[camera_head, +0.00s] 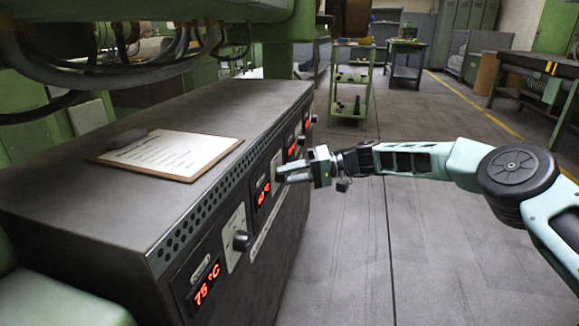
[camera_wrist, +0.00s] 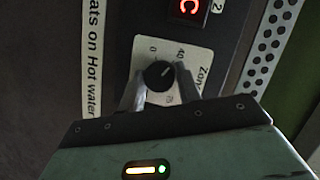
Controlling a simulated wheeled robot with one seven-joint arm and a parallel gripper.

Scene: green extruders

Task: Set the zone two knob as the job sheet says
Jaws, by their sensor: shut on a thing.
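The zone two knob is a round black knob (camera_wrist: 158,75) on a white plate (camera_wrist: 184,52) marked 0, 40 and 75, partly legible. My gripper (camera_wrist: 160,82) has one finger on each side of the knob and is shut on it. The knob's pale mark points to the upper right in the wrist view, roughly toward 40. The red display (camera_head: 263,194) there is too small to read surely. The job sheet (camera_head: 160,150) lies on a clipboard; its text is unreadable.
The grey cabinet (camera_head: 215,105) carries a row of panels. The nearest panel has a display (camera_head: 205,283) reading 75 °C and a black knob (camera_head: 241,241). The floor (camera_head: 350,250) at right is clear.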

